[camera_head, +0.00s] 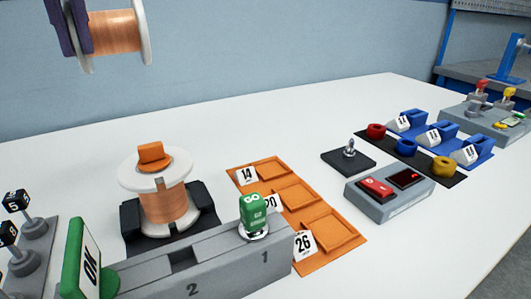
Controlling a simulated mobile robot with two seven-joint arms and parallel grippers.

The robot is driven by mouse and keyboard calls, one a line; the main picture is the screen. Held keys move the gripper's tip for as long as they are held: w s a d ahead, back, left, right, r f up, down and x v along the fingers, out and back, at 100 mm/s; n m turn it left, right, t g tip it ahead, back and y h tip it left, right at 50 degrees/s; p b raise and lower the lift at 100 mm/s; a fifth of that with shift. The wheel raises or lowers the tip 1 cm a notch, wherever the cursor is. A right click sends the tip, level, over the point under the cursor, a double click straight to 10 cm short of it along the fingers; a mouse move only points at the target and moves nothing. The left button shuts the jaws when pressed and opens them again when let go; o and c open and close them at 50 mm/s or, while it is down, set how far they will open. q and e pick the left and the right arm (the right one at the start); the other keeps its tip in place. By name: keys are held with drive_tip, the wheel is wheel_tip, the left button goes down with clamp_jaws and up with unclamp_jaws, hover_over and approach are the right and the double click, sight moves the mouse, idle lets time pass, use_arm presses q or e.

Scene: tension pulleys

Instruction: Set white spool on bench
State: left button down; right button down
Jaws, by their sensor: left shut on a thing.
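My left gripper (70,27) shows at the top left edge as dark purple fingers. It is shut on a white spool (115,33) wound with copper wire, held high above the bench with its axis roughly level. The spool's near-left side is partly hidden by the fingers, and the arm is out of the picture. The white bench (330,115) lies below. A second white-flanged copper spool (163,203) stands upright on a black holder (203,205), with an orange cap (154,156) on top. My right gripper is not in view.
A grey block (185,270) with a green GO tag (253,212) and green OK plate (82,262) stands in front. Orange trays (328,230), a red-switch box (390,195) and colored rings on a black strip (425,160) lie right. The back of the bench is clear.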

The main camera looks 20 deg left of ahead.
use_arm(q)
wheel_tip(320, 180, down, 20)
drive_tip(key=b, duration=0.3)
drive_tip(key=shift+f, duration=0.1)
drive_tip(key=c, duration=0.9)
unclamp_jaws()
